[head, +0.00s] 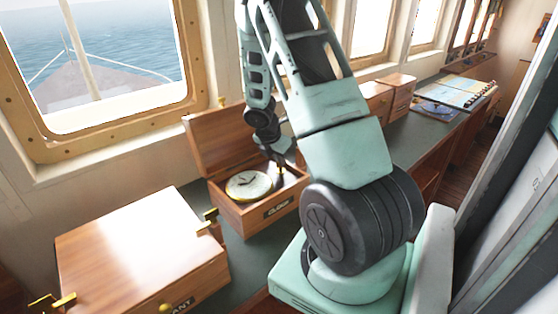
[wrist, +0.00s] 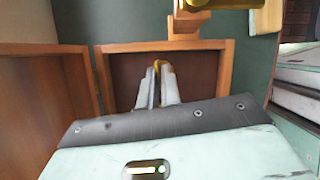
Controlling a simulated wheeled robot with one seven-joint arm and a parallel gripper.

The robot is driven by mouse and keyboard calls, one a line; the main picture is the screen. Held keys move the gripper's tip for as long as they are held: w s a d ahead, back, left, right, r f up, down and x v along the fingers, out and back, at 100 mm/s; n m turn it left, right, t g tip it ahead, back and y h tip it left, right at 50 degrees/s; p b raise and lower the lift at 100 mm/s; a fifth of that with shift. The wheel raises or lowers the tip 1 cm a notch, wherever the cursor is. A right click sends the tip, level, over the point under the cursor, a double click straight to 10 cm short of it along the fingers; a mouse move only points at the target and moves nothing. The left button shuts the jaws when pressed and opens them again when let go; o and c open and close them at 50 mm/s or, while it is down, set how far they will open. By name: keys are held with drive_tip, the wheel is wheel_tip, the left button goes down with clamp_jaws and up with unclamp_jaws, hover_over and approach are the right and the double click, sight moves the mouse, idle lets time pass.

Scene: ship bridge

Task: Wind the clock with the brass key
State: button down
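The clock (head: 248,185), a pale round dial with dark hands and a brass rim, lies face up in an open wooden box (head: 272,210). My gripper (head: 281,166) points down into the box, to the right of the dial. In the wrist view my gripper (wrist: 159,70) has its fingers close together around a brass piece (wrist: 164,65), which looks like the key. Its lower part is hidden by the fingers. The wrist view shows bare brown box floor around the fingertips. The dial is not seen there.
The raised lid (head: 215,135) stands on the window side. A closed wooden box (head: 140,245) with brass fittings is at the left. Another wooden box (head: 400,88) and an open chart book (head: 455,92) lie further right. Green counter (head: 237,255) shows between the boxes.

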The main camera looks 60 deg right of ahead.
drive_tip(key=n+t+b, duration=0.1)
drive_tip(key=n, duration=0.3)
drive_tip(key=shift+t, duration=0.3)
drive_tip(key=n+t+b, duration=0.1)
drive_tip(key=n+b, duration=0.1)
drive_tip(key=n, duration=0.1)
drive_tip(key=shift+s, duration=0.15)
drive_tip(key=n, duration=0.2)
drive_tip(key=n+t+y+b, duration=0.1)
drive_tip(key=n, duration=0.2)
drive_tip(key=shift+s+d+t+y+b, duration=0.1)
drive_tip(key=shift+d+t+y+b, duration=0.05)
drive_tip(key=shift+t+y+b, duration=0.15)
drive_tip(key=shift+n+t+y+b, duration=0.35)
drive_tip(key=shift+n+y, duration=0.25)
drive_tip(key=shift+n, duration=1.1)
drive_tip(key=c, duration=1.6)
unclamp_jaws()
drive_tip(key=shift+s+r, duration=0.1)
drive_tip(key=p+v, duration=0.6)
drive_tip(key=v, duration=1.1)
drive_tip(key=shift+r, duration=0.15)
